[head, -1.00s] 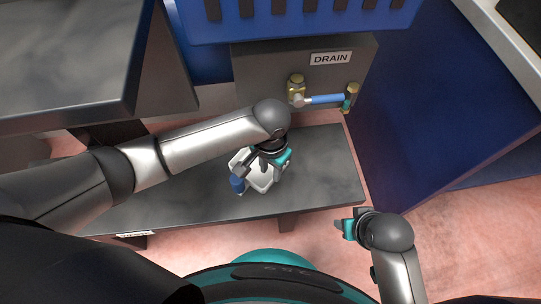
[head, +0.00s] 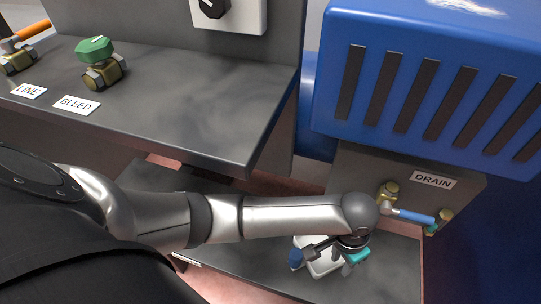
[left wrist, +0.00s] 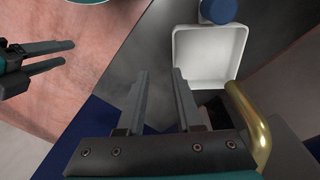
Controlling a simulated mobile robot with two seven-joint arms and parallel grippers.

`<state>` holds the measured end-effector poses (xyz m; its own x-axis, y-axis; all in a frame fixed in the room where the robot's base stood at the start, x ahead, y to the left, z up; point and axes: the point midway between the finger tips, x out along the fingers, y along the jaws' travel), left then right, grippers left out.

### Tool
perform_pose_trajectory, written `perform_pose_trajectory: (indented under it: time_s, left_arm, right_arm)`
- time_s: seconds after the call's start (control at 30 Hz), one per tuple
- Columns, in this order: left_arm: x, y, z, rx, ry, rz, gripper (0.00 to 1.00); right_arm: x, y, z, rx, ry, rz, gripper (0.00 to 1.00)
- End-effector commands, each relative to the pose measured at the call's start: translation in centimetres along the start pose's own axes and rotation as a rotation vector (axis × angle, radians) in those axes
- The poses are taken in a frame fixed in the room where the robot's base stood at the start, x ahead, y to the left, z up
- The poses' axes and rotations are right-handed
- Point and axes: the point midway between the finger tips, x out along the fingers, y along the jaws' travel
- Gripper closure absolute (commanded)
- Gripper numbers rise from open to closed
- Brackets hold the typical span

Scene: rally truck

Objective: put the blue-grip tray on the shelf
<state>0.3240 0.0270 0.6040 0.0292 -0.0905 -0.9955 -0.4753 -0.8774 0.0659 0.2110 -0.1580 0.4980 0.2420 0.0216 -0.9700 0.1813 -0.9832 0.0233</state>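The white, open tray (head: 324,266) with a blue grip (head: 296,258) rests on a low dark surface (head: 395,270). My left gripper (head: 332,261) is above it and partly hides it in the head view. In the left wrist view, the gripper's two fingers (left wrist: 160,72) are apart with nothing between them. There the tray (left wrist: 208,80) lies beyond and to the right of the fingertips, with its blue grip (left wrist: 220,10) at the top. My right gripper (left wrist: 55,55) shows at the left of the left wrist view, its fingers apart and empty. It is outside the head view.
A higher dark ledge (head: 200,95) with valves labelled LINE and BLEED (head: 95,62) stands at upper left. A blue slotted housing (head: 430,80) and a DRAIN valve with a blue handle (head: 412,216) stand close to my left gripper. A brass curved bar (left wrist: 250,120) shows in the wrist view.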

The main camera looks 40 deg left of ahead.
Motion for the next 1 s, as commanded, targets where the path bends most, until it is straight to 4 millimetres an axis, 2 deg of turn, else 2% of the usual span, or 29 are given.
perform_pose_trajectory:
  time_s: [0.03,0.1,0.23,0.37,0.5,0.7,0.83,1.0]
  left_arm:
    - [0.8,1.0,0.4,-0.015,0.025,0.038,0.66]
    - [1.6,1.7,0.5,-0.041,0.076,0.075,0.66]
    - [3.2,1.5,1.5,-0.104,0.160,0.102,0.66]
    - [5.1,-0.2,4.1,-0.178,0.211,0.077,0.66]
    - [7.1,-2.7,8.5,-0.244,0.224,0.007,0.66]
    - [8.7,-5.7,14.6,-0.290,0.197,-0.097,0.66]
    - [9.0,-6.6,16.6,-0.297,0.183,-0.132,0.66]
    - [9.0,-6.8,16.9,-0.296,0.181,-0.139,0.66]
  right_arm:
    - [0.0,0.0,0.0,0.000,0.000,0.000,0.50]
    - [0.0,0.0,0.0,0.000,0.000,0.000,0.50]
    - [0.0,0.0,0.0,0.000,0.000,0.000,0.50]
    - [0.0,0.0,0.0,0.000,0.001,0.000,0.50]
    - [0.0,0.0,0.0,0.000,0.001,0.000,0.50]
    - [0.0,0.0,-0.1,0.000,0.001,0.000,0.50]
    - [0.0,0.0,-0.1,0.000,0.001,0.000,0.50]
    - [0.0,0.0,0.0,0.000,0.001,0.000,0.50]
